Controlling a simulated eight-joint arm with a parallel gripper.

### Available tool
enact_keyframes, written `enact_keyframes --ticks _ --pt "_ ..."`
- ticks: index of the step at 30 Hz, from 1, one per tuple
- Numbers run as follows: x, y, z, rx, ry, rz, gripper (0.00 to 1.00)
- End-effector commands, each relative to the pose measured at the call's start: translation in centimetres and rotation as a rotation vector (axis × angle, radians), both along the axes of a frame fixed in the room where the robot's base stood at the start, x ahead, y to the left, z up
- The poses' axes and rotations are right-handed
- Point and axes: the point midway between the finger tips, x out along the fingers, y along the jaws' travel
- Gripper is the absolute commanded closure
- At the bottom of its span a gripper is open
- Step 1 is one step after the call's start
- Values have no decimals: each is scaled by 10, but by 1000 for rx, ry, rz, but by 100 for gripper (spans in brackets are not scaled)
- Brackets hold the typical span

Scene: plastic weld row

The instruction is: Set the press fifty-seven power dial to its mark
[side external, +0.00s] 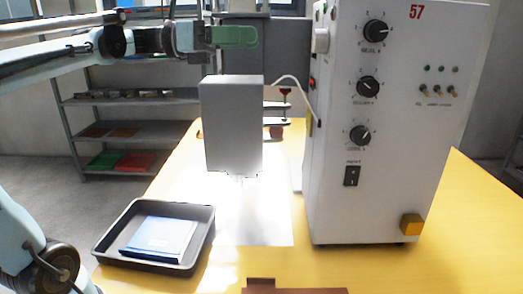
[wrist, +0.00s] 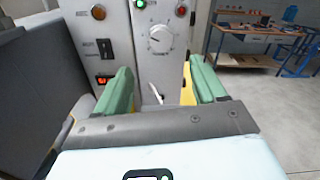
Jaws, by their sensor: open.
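The press (side external: 375,205) is a white cabinet marked 57. A pale knob (side external: 320,40) sticks out high on its left face. In the wrist view a round white dial (wrist: 160,38) with a printed scale faces me, seemingly that knob; its setting and mark are too small to read. My gripper (side external: 234,37) has green fingers and hangs left of the cabinet, about level with the knob and apart from it. In the wrist view my gripper (wrist: 162,88) is open and empty, its fingers below and either side of the dial.
Three black dials (side external: 368,87) sit on the cabinet's other face. A grey press head (side external: 233,125) stands below my gripper. A red-lit switch (wrist: 104,80) and lamps surround the white dial. A dark tray (side external: 112,250) holds a blue item on the yellow table (side external: 470,225).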

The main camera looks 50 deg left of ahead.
Motion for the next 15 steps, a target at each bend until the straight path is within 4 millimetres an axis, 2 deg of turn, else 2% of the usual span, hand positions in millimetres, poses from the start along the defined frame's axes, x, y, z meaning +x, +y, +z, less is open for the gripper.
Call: enact_keyframes --ticks 5,15 --pt "11 -12 0 4 -3 -5 30" --pt "56 -58 0 2 -2 -6 30"
